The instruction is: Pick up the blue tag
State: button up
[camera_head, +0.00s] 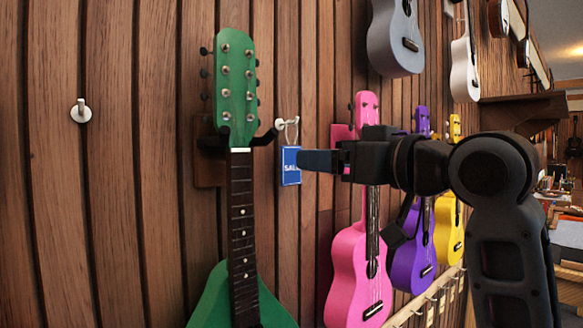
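The blue tag (290,166) with white lettering hangs by a loop from a white hook (287,124) on the wood wall, just right of the green instrument's headstock. My gripper (303,161) reaches in from the right, and its fingertips are at the tag's right edge. The fingers are seen from the side, so I cannot tell whether they are apart or closed on the tag. The tag hangs upright, with its lower part in clear view.
A green instrument (238,200) hangs on a wall holder left of the tag. A grey ukulele (394,40) hangs above. Another white hook (81,111) is on the bare wall at left.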

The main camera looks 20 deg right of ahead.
aim_at(292, 152)
jog(key=shift+r+p+x, duration=0.15)
jog(key=shift+p+x, duration=0.2)
jog(key=shift+x, duration=1.6)
jog(key=shift+r+p+x, duration=0.15)
jog(key=shift+p+x, duration=0.2)
jog(key=shift+x, duration=1.6)
jog(key=shift+a, duration=0.1)
jog(key=c, duration=1.1)
jog(key=shift+r, duration=0.1)
